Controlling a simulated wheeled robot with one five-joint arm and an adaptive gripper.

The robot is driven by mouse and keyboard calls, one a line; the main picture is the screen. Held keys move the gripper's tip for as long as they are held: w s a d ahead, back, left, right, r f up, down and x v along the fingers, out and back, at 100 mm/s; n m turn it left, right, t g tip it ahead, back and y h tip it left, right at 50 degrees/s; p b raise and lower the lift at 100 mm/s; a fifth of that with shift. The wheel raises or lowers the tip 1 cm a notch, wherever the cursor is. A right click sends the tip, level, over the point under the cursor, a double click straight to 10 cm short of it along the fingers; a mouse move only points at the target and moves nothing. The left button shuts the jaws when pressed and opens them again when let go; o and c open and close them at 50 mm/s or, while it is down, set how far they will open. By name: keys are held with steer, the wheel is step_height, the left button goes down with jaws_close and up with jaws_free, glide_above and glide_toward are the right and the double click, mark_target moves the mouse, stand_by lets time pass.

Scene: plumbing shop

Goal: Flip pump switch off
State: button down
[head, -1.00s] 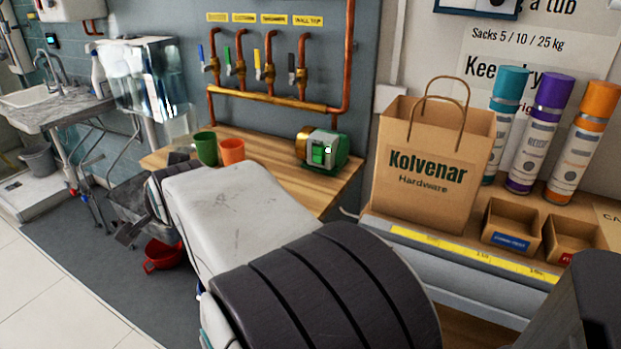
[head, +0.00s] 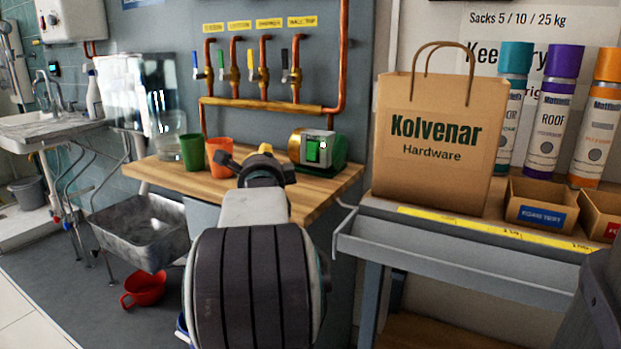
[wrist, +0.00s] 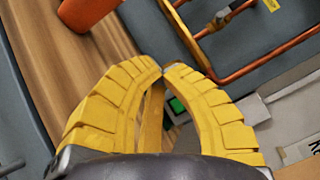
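The pump (head: 338,152) is green with a brass end and sits on the wooden bench against the wall. Its switch (head: 312,150) is a bright green rocker on a pale box facing me; I cannot tell which side is pressed. In the wrist view the yellow fingers (wrist: 163,70) bow outward and meet at the tips, with nothing held. A small green patch, probably the switch (wrist: 177,106), shows between the fingers; most of the pump is hidden.
Green (head: 192,151) and orange (head: 219,156) cups stand left of my gripper on the wooden bench (head: 330,186). Copper pipes (head: 265,103) with several valves run on the wall behind. A paper bag (head: 438,145) stands right on a shelf.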

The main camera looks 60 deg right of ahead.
steer(key=d, duration=0.1)
steer(key=s+d+f+m+h+b, duration=0.1)
steer(key=s+d+m+b, duration=0.1)
steer(key=shift+s+f+g+h, duration=0.25)
steer(key=shift+g+h, duration=0.05)
steer(key=shift+s+d+m, duration=0.35)
steer(key=shift+d+m, duration=0.05)
steer(key=shift+d, duration=0.15)
